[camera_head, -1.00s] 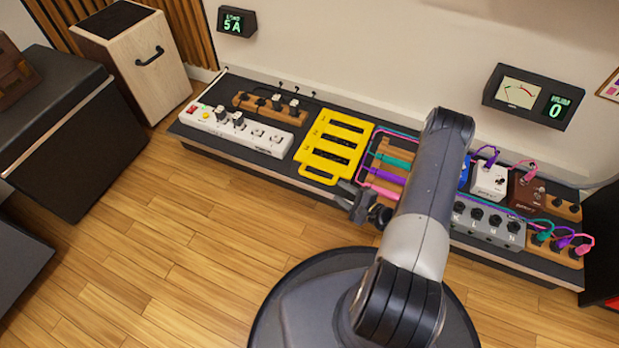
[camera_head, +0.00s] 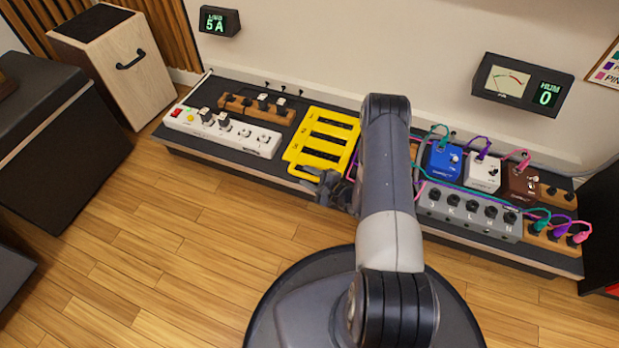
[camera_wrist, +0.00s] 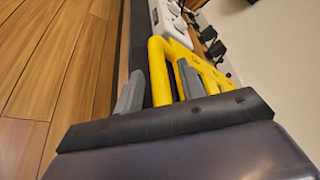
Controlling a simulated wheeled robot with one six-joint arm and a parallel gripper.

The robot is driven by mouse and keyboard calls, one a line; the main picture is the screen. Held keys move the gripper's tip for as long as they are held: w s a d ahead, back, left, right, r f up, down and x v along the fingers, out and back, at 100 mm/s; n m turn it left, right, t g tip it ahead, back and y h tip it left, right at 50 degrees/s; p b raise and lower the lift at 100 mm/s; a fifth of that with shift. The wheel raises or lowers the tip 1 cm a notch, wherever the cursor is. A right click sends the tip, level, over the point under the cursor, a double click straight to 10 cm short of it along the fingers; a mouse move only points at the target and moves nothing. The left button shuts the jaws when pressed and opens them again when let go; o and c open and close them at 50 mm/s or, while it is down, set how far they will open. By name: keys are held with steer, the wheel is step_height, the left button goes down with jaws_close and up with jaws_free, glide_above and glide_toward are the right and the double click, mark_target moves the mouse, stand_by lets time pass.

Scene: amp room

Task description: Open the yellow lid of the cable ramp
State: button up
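The yellow lid (camera_head: 297,157) of the cable ramp, with several dark slots and a loop handle at its front edge, appears to lie flat on the low dark platform. My gripper (camera_head: 327,186) is at the front edge of the lid, partly covering its handle. In the wrist view my gripper (camera_wrist: 160,88) has its two grey fingers spread apart. The yellow handle (camera_wrist: 157,68) shows between them, with a dark gap beside the left finger. I cannot tell whether the right finger touches the handle. My arm hides the right side of the ramp and most of the cables there.
A white power strip (camera_head: 222,134) and a wooden block with plugs (camera_head: 236,105) are left of the lid. A grey switch box (camera_head: 470,211) and several pedals (camera_head: 483,172) with cables are to the right. The wooden floor (camera_head: 190,260) in front is clear.

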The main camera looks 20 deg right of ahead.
steer(key=shift+c, duration=0.4)
jaws_close()
